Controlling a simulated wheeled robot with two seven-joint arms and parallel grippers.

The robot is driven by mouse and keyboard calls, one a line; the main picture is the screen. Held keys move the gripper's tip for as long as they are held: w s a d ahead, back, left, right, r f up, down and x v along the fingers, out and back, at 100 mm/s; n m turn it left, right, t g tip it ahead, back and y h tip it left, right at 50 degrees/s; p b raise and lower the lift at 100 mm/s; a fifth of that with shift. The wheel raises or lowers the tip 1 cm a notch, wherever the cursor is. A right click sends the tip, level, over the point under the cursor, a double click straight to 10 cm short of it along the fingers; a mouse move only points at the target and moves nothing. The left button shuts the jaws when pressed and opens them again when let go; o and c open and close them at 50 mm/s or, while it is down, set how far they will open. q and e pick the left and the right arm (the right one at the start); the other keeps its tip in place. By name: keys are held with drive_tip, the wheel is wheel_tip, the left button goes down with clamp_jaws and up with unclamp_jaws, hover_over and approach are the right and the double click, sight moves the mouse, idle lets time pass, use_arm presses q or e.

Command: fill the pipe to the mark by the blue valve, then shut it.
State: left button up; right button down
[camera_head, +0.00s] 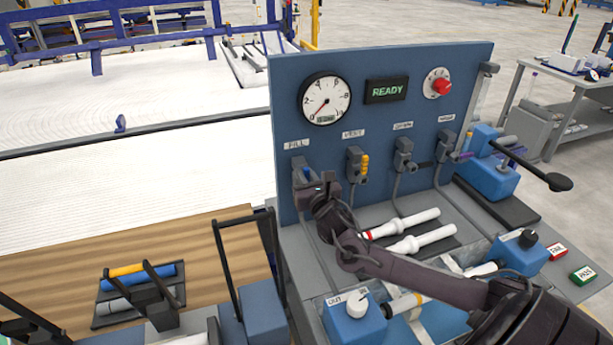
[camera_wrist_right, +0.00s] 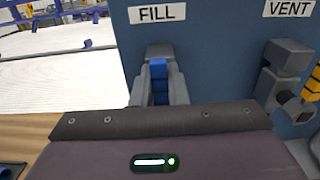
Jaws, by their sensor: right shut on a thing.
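The blue valve (camera_head: 306,174) sits under the FILL label on the blue panel (camera_head: 400,130). In the right wrist view, its blue handle (camera_wrist_right: 160,82) stands upright between my two grey fingers. My right gripper (camera_head: 308,186) is shut on this handle, and the fingers (camera_wrist_right: 160,88) hide its sides. The round gauge (camera_head: 325,98) has its needle at the low end of the scale, at lower left. The dark display (camera_head: 387,90) reads READY. White pipes (camera_head: 405,224) lie on the bench below the panel.
A VENT valve (camera_head: 357,165) with a yellow handle is close to the right of the FILL valve. Further valves, a red knob (camera_head: 441,87) and blue fixtures (camera_head: 355,318) surround the bench. A rack with coloured pipes (camera_head: 150,275) stands on the wooden table at left.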

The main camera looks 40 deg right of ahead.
drive_tip(key=shift+f, duration=0.1)
drive_tip(key=c, duration=1.4)
unclamp_jaws()
drive_tip(key=shift+c, duration=0.2)
drive_tip(key=b+v, duration=0.1)
drive_tip(key=v, duration=0.6)
drive_tip(key=shift+s+b, duration=0.35)
drive_tip(key=shift+a, duration=0.15)
